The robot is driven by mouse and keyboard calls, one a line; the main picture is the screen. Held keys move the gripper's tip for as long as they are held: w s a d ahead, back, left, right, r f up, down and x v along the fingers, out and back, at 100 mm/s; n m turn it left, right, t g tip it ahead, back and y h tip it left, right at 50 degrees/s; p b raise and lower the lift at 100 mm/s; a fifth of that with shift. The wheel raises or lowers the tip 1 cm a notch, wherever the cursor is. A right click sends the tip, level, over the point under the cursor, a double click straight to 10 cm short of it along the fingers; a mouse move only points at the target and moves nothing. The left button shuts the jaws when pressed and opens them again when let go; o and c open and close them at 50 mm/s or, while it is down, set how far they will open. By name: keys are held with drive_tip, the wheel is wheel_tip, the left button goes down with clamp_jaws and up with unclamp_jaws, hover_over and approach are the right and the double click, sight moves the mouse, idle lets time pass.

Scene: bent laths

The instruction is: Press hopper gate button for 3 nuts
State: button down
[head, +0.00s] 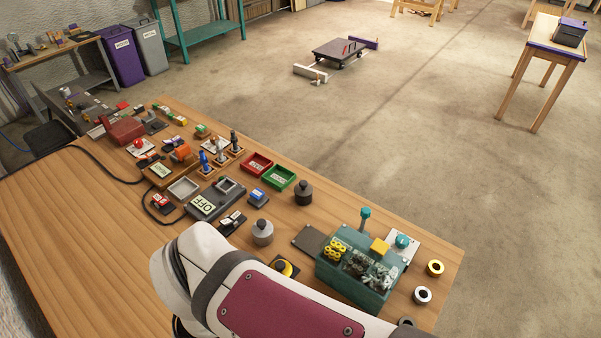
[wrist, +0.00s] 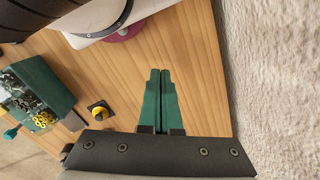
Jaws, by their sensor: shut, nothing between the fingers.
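The teal hopper (head: 350,290) stands near the table's right end in the head view, with yellow and dark metal nuts in its open compartments. It also shows at the left of the wrist view (wrist: 42,80). A round yellow button (head: 287,268) on a dark square base sits just left of the hopper, partly hidden by my arm. In the wrist view the button (wrist: 98,111) lies left of my gripper, apart from it. My gripper (wrist: 160,71) has teal fingers closed together, empty, over bare wood. The head view does not show it.
A teal knob (head: 403,241) on a pale plate and an upright teal lever (head: 365,216) stand behind the hopper. Ring-shaped pieces (head: 435,268) lie to its right. Weights (head: 263,232), trays (head: 279,178) and small devices crowd the table's far part. A rough wall (wrist: 275,80) borders the right in the wrist view.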

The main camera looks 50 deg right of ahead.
idle(0.8)
drive_tip(key=w+d+m, duration=0.3)
drive_tip(key=d+m, duration=0.1)
drive_tip(key=d, duration=0.7)
drive_tip(key=m+t, duration=0.9)
drive_tip(key=m, duration=0.6)
hover_over(386, 247)
drive_tip(key=shift+r, duration=0.15)
drive_tip(key=shift+f, duration=4.4)
drive_tip(key=shift+f, duration=0.1)
drive_tip(key=shift+f, duration=0.3)
